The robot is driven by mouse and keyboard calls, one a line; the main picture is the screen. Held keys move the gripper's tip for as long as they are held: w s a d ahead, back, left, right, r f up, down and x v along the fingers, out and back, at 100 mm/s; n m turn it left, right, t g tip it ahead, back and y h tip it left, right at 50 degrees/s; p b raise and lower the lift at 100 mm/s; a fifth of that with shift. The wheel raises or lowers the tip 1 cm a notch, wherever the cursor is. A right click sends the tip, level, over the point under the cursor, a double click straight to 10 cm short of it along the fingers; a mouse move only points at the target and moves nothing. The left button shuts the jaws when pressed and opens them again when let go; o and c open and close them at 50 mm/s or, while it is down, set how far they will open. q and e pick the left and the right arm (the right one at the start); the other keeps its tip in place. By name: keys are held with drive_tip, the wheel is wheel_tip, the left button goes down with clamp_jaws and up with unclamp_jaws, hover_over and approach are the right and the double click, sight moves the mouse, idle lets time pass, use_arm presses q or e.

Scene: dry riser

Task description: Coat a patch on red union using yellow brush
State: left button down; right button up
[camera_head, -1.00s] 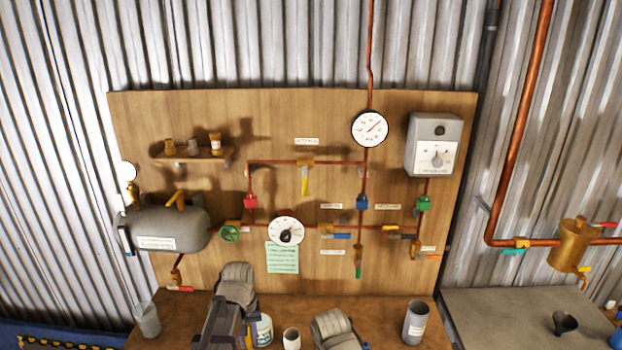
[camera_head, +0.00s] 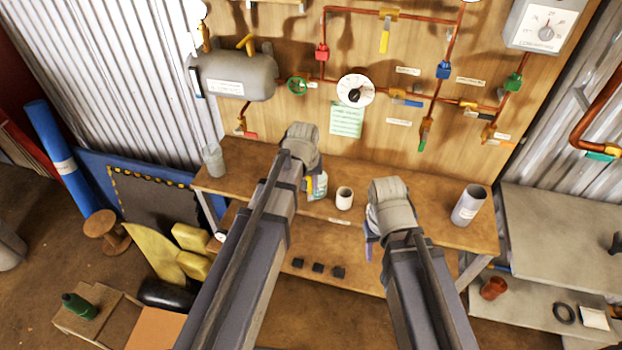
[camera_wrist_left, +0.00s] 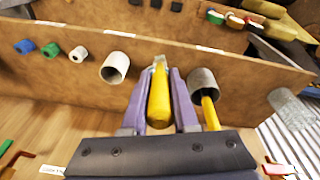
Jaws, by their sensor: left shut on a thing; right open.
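The red union (camera_head: 322,52) is on the copper pipe on the wooden board, above the green valve wheel. My left gripper (camera_wrist_left: 158,95) is shut on the yellow brush (camera_wrist_left: 158,100), whose yellow handle lies between the purple fingers with a pale tip pointing away. In the head view my left gripper (camera_head: 312,186) is over the bench, below and apart from the union, and the arm hides most of it. My right gripper (camera_head: 371,248) is open in front of the bench edge, mostly hidden by its own wrist.
A grey cup (camera_wrist_left: 203,80) with another yellow handle stands beside the held brush. A white cup (camera_head: 344,198), a grey cylinder (camera_head: 467,206) and a translucent beaker (camera_head: 213,160) stand on the bench (camera_head: 425,205). A dial gauge (camera_head: 355,91) and a tank (camera_head: 237,77) are nearby.

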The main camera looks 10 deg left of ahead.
use_arm(q)
drive_tip(key=w+a+r+t+p, duration=0.1)
drive_tip(key=r+t+p, duration=0.3)
drive_tip(key=r, duration=0.6)
drive_tip(key=w+a+r+t+p, duration=0.1)
drive_tip(key=w+r+t+p, duration=0.3)
drive_tip(key=r, duration=0.6)
drive_tip(key=w+a+r+t+p, duration=0.1)
drive_tip(key=w+r+t+p, duration=0.2)
drive_tip(key=r+p, duration=0.3)
wheel_tip(320, 180, up, 4)
drive_tip(key=shift+r+t, duration=0.15)
drive_tip(key=shift+t, duration=0.25)
drive_tip(key=w, duration=0.6)
drive_tip(key=shift+w+d, duration=0.15)
drive_tip(key=shift+w, duration=0.65)
drive_tip(key=shift+d, duration=0.1)
